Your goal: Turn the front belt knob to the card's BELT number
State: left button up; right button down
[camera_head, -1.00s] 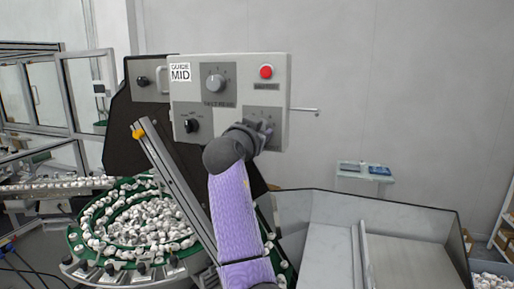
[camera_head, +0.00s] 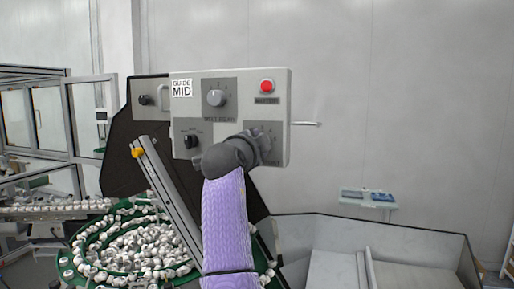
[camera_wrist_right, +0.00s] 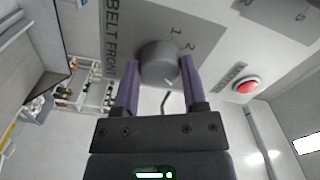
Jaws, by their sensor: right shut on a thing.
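The front belt knob (camera_wrist_right: 159,65) is a round grey knob next to the lettering "BELT FRONT" in the right wrist view. The numbers 1 and 2 show beside it; a small pale mark is on its face, but I cannot tell which number it points to. My right gripper (camera_wrist_right: 157,85) has its purple fingers on both sides of the knob, shut on it. In the head view my right gripper (camera_head: 262,148) is at the panel's lower right and hides the knob. A white card (camera_head: 181,88) reads "GUIDE MID"; no BELT number is readable. My left gripper is out of view.
The grey control panel (camera_head: 280,110) also carries a large upper knob (camera_head: 216,98), a lower-left black knob (camera_head: 191,141) and a red button (camera_head: 266,86). A rod sticks out at its right. A green bowl feeder (camera_head: 75,250) full of white caps stands below left.

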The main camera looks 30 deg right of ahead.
jog(key=shift+m, duration=0.5)
dwell(0.3)
jog(key=shift+c, duration=0.7)
grip_release()
jog(key=b+v, duration=0.4)
jog(key=v, duration=0.6)
jog(key=shift+d, duration=0.1)
